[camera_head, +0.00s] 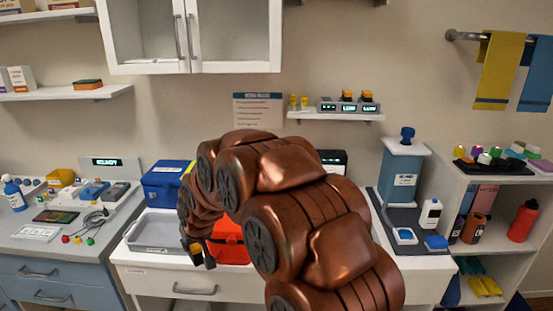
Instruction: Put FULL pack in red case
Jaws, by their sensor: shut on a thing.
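My gripper (198,258) hangs down at the end of my copper arm, at the left side of the red case. It is shut on a small pack (195,247), of which only a yellow part shows between the dark fingers. Any label on it is hidden. The red case (232,243) stands on the white counter, partly hidden behind my arm; its inside cannot be made out. On the wall shelf, a charger (327,106) with lit displays holds two yellow-topped packs (348,95) at its middle and right; its left slot looks empty. The display words are too small to read surely.
A grey tray (150,246) lies left of the gripper, with a blue box (167,180) behind it. A blue-lidded canister (402,165) and a white bottle (430,213) stand to the right. My arm covers the counter's middle.

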